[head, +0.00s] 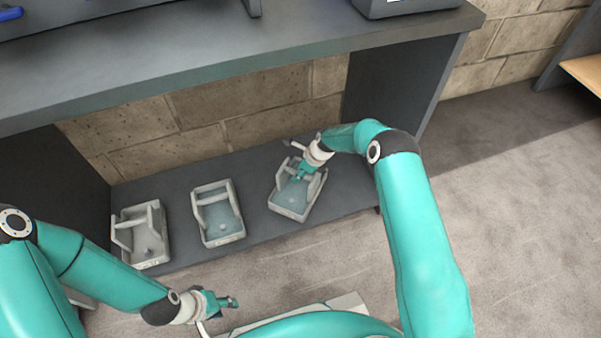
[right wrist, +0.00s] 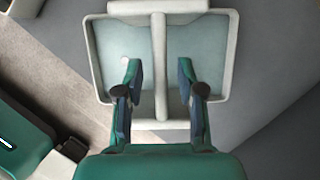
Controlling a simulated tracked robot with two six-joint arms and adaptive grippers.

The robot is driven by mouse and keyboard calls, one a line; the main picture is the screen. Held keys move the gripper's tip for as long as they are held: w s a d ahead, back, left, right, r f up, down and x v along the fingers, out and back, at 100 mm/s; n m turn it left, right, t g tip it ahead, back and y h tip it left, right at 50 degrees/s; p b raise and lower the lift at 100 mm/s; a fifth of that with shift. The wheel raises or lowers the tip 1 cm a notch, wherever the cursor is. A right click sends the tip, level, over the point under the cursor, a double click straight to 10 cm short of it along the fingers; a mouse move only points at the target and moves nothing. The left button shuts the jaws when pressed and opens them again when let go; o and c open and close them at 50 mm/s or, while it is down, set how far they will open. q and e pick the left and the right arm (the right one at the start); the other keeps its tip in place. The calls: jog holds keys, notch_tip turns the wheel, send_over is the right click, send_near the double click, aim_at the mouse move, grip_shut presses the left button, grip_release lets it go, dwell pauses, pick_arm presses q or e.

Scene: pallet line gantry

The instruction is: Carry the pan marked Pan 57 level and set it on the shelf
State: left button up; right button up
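My right gripper (head: 301,174) is over the right pan. In the right wrist view its open fingers (right wrist: 160,78) lie on either side of the handle bar of this pan (right wrist: 232,60), with gaps on both sides. My left gripper (head: 228,302) is low in front of the shelf, away from the pans; its opening is unclear.
The low shelf (head: 255,222) lies beneath a grey worktop (head: 230,65), with a side panel (head: 405,90) at the right and a block wall (head: 250,115) behind. A grey box (head: 405,8) stands on the worktop. The floor to the right is clear.

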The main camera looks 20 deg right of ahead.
jog(key=p+v, duration=0.3)
jog(key=v, duration=0.6)
jog(key=shift+r, duration=0.25)
jog(key=shift+s+d+r, duration=0.1)
jog(key=shift+s+r, duration=0.05)
jog(key=shift+s, duration=0.05)
jog(key=s+a+f+n, duration=0.1)
jog(key=s+a+n, duration=0.2)
jog(key=s+n, duration=0.5)
jog(key=s+a+n+g, duration=0.1)
jog(key=s+a+n, duration=0.2)
jog(key=s+n, duration=0.5)
jog(key=s+a+f+n+g, duration=0.1)
jog(key=s+a+n, duration=0.2)
jog(key=s+n, duration=0.5)
jog(key=s, duration=0.8)
jog(key=shift+s+a+f+n+y, duration=0.15)
jog(key=shift+a+f+n+y, duration=0.15)
jog(key=shift+y, duration=0.1)
jog(key=shift+r, duration=0.1)
notch_tip(320, 180, up, 32)
jog(key=p, duration=3.2)
jog(key=shift+p, duration=0.35)
